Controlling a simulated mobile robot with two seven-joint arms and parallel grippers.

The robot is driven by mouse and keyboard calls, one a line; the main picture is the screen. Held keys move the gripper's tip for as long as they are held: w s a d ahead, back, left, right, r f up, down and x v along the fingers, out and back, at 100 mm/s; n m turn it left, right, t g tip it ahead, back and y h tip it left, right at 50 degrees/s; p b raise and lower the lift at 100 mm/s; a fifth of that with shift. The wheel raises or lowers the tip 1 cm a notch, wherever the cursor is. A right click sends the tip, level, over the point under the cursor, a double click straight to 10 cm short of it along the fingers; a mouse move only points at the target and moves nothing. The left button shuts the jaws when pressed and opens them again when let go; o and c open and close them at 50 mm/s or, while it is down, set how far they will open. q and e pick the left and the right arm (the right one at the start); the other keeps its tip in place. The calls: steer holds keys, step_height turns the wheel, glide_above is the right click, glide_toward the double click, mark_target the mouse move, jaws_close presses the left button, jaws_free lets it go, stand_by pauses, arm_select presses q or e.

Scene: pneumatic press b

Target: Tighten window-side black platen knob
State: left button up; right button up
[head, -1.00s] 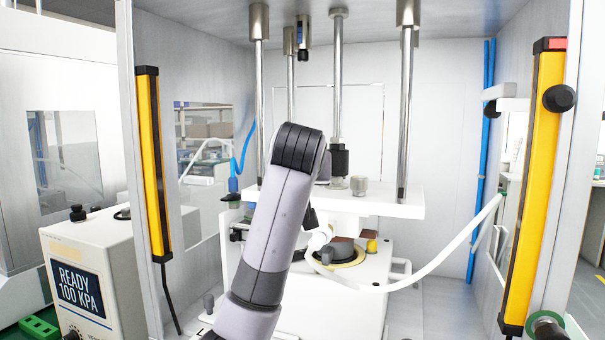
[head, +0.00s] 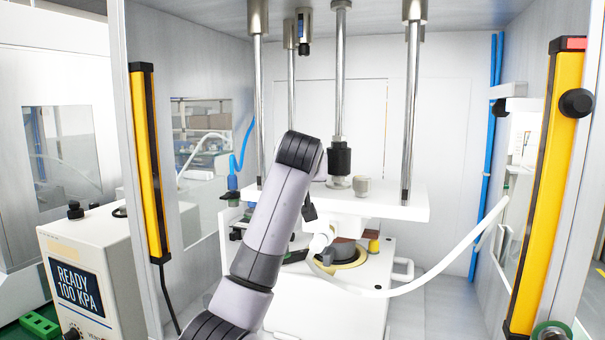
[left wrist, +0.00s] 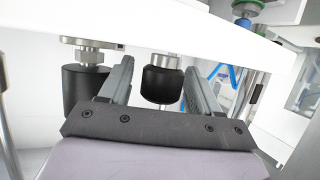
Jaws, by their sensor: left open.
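In the left wrist view a black knob (left wrist: 161,85) hangs on a silver stem under the white platen (left wrist: 200,32). It lies between the two fingers of my left gripper (left wrist: 158,88), on the side nearer the blue hose and window. The fingers are open, with gaps to the knob; I see no contact. A larger black cylinder (left wrist: 84,88) hangs to the left, outside the left finger. In the head view my left arm rises in front of the platen (head: 400,206) and hides its gripper and this knob. My right gripper is not in view.
Vertical steel rods (head: 410,110) rise from the platen. A white hose (head: 440,268) curves to the right below it. Yellow light-curtain posts (head: 148,160) (head: 545,185) flank the opening. A control box (head: 90,265) reading READY 100 KPA stands at left.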

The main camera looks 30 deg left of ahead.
arm_select(q)
steer(key=c, duration=1)
steer(key=shift+m+h, duration=0.4)
steer(key=m+h, duration=0.1)
steer(key=m+t+h, duration=0.1)
steer(key=m+h, duration=0.1)
steer(key=m+t+h, duration=0.1)
steer(key=h, duration=0.1)
steer(key=shift+w+d, duration=0.1)
steer(key=shift+d, duration=0.15)
steer(key=shift+d+m+h, duration=0.15)
steer(key=shift+m+h, duration=0.95)
steer(key=shift+h, duration=0.05)
steer(key=shift+d+m+h, duration=0.15)
steer(key=shift+m+h, duration=0.95)
steer(key=shift+h, duration=0.05)
steer(key=o, duration=1)
